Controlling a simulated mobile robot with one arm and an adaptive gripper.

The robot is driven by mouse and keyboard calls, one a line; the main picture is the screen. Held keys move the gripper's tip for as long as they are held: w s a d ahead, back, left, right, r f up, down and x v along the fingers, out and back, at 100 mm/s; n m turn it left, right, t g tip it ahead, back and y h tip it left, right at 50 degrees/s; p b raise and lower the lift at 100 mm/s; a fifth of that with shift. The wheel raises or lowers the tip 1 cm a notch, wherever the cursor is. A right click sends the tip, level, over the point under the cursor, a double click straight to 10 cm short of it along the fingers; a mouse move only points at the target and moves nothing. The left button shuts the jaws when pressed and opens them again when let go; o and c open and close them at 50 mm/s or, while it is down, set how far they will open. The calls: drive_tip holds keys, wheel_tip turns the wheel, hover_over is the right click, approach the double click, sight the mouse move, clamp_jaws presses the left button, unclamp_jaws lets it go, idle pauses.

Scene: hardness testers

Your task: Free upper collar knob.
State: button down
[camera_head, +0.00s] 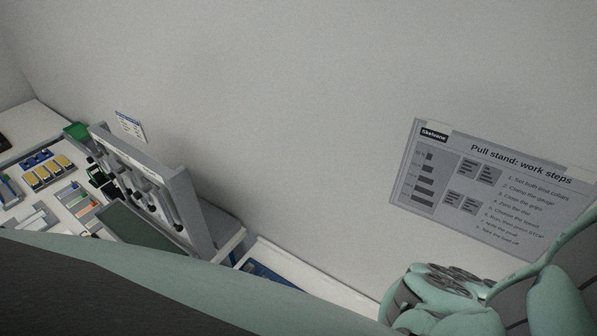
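I cannot make out the upper collar knob or the pull stand itself in this view. A poster (492,190) headed "Pull stand: work steps" hangs tilted on the wall at right; its first line seems to read "Set both limit collars". Mint-green parts of my own arm fill the bottom right corner and a wide band along the bottom left, hiding what lies behind them. I see no gripper fingers.
A grey upright rack (183,188) with several dark hanging tools stands on the bench at left. Near it are a green box (76,131), yellow-topped pieces (48,172) in a holder and a dark green mat (135,232). A small notice (130,126) is on the wall.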

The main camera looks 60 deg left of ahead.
idle(0.4)
drive_tip(key=c, duration=0.8)
unclamp_jaws()
drive_tip(key=shift+c, duration=0.2)
drive_tip(key=v, duration=0.7)
drive_tip(key=shift+a, duration=0.25)
